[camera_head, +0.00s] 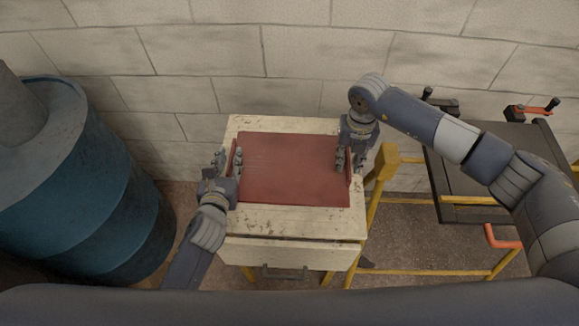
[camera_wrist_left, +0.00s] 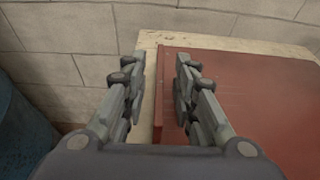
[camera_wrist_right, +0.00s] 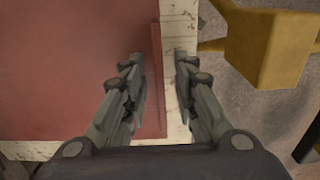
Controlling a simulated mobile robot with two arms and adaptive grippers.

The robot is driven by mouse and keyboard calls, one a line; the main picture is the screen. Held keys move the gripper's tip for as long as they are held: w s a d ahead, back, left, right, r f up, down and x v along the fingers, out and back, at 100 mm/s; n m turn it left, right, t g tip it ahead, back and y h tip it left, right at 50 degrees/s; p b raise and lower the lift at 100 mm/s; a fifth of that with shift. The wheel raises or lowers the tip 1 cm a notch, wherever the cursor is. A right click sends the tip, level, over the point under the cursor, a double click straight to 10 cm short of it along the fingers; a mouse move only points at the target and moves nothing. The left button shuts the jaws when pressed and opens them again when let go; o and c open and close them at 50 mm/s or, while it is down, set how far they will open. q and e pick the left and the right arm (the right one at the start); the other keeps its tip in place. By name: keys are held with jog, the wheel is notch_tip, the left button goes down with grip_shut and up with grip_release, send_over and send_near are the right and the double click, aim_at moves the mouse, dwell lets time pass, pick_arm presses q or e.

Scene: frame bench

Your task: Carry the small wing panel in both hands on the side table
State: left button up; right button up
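The wing panel (camera_head: 292,168) is a flat, dark red rectangle with raised lips at its left and right edges. It lies on the pale top of the side table (camera_head: 270,222). My left gripper (camera_head: 230,162) is at the panel's left edge, its fingers open and apart. In the left wrist view the panel (camera_wrist_left: 240,100) has its edge between the spread fingers (camera_wrist_left: 158,88). My right gripper (camera_head: 348,162) is open at the panel's right edge. In the right wrist view the panel's lip (camera_wrist_right: 157,75) runs between its spread fingers (camera_wrist_right: 160,85), with gaps visible.
A large blue drum (camera_head: 95,200) stands at the left. A yellow-framed stand (camera_head: 385,165) is close to the table's right side. A dark bench frame (camera_head: 490,165) with orange-handled clamps (camera_head: 530,112) stands further right. A block wall (camera_head: 290,60) is behind the table.

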pick_arm(q)
jog(key=shift+s, duration=0.1)
jog(key=shift+s+r, duration=0.1)
jog(key=shift+s, duration=0.3)
jog(key=v, duration=1)
jog(key=shift+s+r, duration=0.2)
jog(key=shift+s, duration=0.2)
pick_arm(e)
notch_tip(320, 180, up, 12)
pick_arm(q)
jog(key=shift+s+a, duration=0.1)
jog(key=s+a, duration=0.1)
jog(key=a, duration=0.1)
jog(key=s+a, duration=0.2)
jog(key=shift+s+a+b, duration=0.25)
jog(key=shift+a+b, duration=0.05)
jog(key=shift+a, duration=0.1)
pick_arm(e)
jog(key=shift+f, duration=0.3)
pick_arm(q)
jog(key=shift+s, duration=0.1)
pick_arm(e)
jog(key=shift+f, duration=0.1)
